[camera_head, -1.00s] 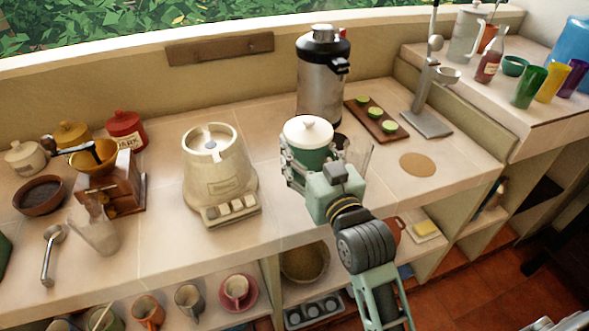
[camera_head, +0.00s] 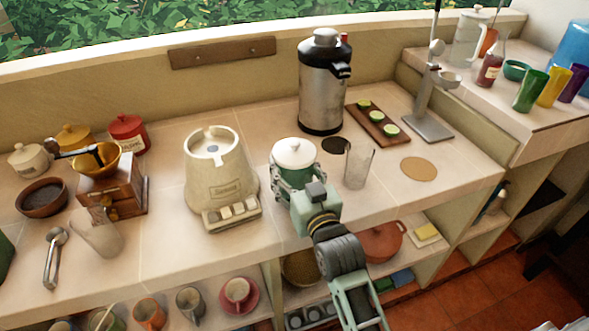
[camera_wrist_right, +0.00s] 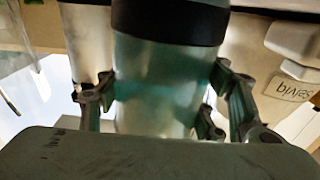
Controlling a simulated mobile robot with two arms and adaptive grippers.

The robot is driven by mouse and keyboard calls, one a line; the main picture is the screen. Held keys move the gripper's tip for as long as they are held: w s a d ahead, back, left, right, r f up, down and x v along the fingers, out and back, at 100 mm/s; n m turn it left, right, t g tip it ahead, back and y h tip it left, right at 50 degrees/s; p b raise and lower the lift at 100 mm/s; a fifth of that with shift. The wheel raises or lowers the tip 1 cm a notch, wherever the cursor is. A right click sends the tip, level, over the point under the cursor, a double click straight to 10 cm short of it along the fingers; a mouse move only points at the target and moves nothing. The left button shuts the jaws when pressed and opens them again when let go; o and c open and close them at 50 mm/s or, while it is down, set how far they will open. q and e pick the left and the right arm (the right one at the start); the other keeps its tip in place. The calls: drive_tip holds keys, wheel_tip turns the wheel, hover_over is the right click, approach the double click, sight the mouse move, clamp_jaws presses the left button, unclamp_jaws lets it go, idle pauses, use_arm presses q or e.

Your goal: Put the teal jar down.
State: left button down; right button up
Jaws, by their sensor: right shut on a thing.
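The teal jar (camera_head: 294,153) has a white knobbed lid and stands upright in the head view, between the blender base and the clear glass. My right gripper (camera_head: 293,184) is closed around its body from the front, with fingers on both sides. The right wrist view shows the jar's teal wall (camera_wrist_right: 158,85) between the two fingers (camera_wrist_right: 160,105). The jar's bottom is hidden behind the gripper, so I cannot tell whether it touches the counter. My left gripper is not in view.
A cream blender base (camera_head: 220,180) is close on the left. A clear glass (camera_head: 358,165) and a dark round mat (camera_head: 335,146) are close on the right, with a steel flask (camera_head: 323,90) behind. A cork round (camera_head: 419,168) lies on the bare counter further right.

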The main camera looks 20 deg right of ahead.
drive_tip(key=o, duration=1.7)
drive_tip(key=shift+f, duration=0.1)
drive_tip(key=shift+r, duration=0.2)
drive_tip(key=s, duration=0.5)
drive_tip(key=s+b, duration=0.1)
drive_tip(key=s, duration=0.4)
drive_tip(key=shift+s+d+f, duration=0.15)
drive_tip(key=shift+s+d, duration=0.05)
drive_tip(key=shift+s, duration=0.1)
drive_tip(key=shift+s+b, duration=0.3)
drive_tip(key=shift+s, duration=0.4)
